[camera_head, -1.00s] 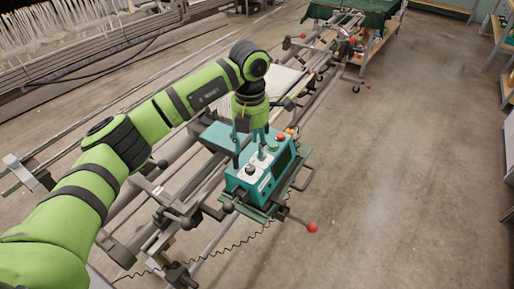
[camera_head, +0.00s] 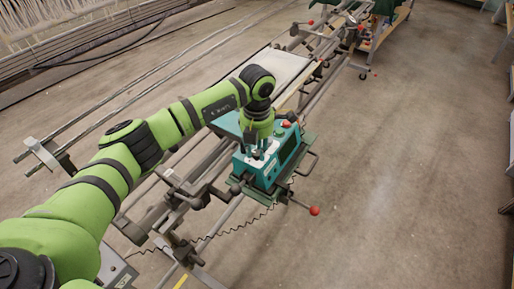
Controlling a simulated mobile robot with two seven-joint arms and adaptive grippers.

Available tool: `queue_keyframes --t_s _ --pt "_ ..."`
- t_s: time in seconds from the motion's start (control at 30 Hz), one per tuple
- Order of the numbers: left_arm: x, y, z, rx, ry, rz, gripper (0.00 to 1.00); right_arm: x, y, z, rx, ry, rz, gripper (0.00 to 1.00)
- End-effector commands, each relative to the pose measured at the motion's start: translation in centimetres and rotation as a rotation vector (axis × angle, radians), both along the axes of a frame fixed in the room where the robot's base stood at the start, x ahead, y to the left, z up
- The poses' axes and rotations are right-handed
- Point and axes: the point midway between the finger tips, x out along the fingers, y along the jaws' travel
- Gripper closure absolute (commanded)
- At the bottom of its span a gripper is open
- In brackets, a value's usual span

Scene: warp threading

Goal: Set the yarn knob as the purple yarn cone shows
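The teal control box (camera_head: 265,172) sits on the rail frame near the middle of the head view. It has a pale panel on its top, a dark screen face on its right and a red button (camera_head: 286,124). My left gripper (camera_head: 257,155) points down over the pale panel, close to it. Its fingers are small here, and I cannot tell whether they are apart or closed on a knob. The yarn knob cannot be made out under the gripper. No purple yarn cone shows. My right gripper is not in view.
A red-tipped lever (camera_head: 314,211) sticks out in front of the box, and a coiled cable (camera_head: 235,230) hangs below it. Long metal rails (camera_head: 205,165) run diagonally. A cart (camera_head: 385,28) stands at the back. The concrete floor (camera_head: 420,160) to the right is clear.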

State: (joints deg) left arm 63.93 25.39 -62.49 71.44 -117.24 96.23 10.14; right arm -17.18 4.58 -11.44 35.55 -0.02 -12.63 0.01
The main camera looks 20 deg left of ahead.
Motion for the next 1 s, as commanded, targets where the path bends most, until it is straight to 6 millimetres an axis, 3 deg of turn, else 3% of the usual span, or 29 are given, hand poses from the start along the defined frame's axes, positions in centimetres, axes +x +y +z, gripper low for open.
queue_keyframes --t_s 0.37,1.0 --pt "0.0 0.0 -0.2 0.001 0.0 -0.03 1.0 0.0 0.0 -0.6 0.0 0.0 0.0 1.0" --pt "0.0 0.0 -0.5 0.001 -0.001 -0.473 1.0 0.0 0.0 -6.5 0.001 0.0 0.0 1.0"
